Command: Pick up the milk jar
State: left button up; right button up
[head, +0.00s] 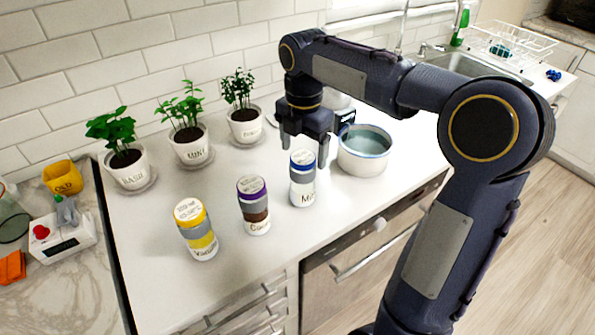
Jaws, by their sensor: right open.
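The milk jar (302,191) stands upright on the white counter. It has a blue rim, a grey band and a white label that starts with "Mi". My right gripper (305,155) is open and points down, just behind and above the jar's lid. One finger shows to the left of the lid and one to its right. I cannot tell whether the fingers touch the jar. My left gripper is not in view.
A purple-rimmed jar (254,206) and a yellow-rimmed jar (196,230) stand to the left. A pot (364,155) is close on the right. Potted plants (191,146) line the wall. The counter's front edge (262,269) has free room before it.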

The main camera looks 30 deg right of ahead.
aim_at(302, 171)
jog(key=shift+s+f, duration=0.25)
jog(key=shift+f, duration=0.75)
jog(key=f, duration=0.5)
jog(key=shift+w+a+f, duration=0.1)
jog(key=shift+w, duration=0.15)
jog(key=shift+c, duration=0.3)
jog(key=c, duration=1.2)
